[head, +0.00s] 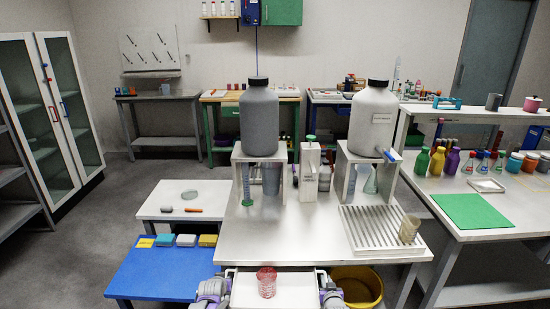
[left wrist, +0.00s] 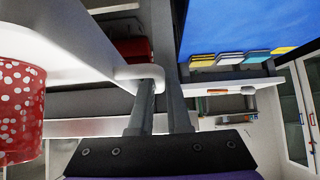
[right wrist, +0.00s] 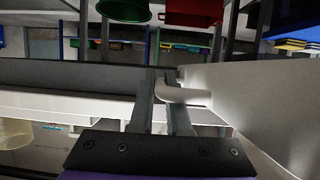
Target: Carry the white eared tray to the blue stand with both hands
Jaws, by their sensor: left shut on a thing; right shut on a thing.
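The white eared tray (head: 242,290) is at the bottom centre of the head view, in front of the white bench. A red patterned cup (head: 267,284) stands on it; in the left wrist view the cup (left wrist: 20,108) is red with white dots. My left gripper (head: 227,281) is shut on the tray's left ear (left wrist: 140,73). My right gripper (head: 323,280) is shut on its right ear (right wrist: 183,95). The blue stand (head: 155,275) is at the lower left of the head view, left of the tray; it also shows in the left wrist view (left wrist: 225,30).
The white bench (head: 285,240) is just beyond the tray, with a ribbed rack (head: 375,228). A yellow bucket (head: 360,283) is at the right, below the bench.

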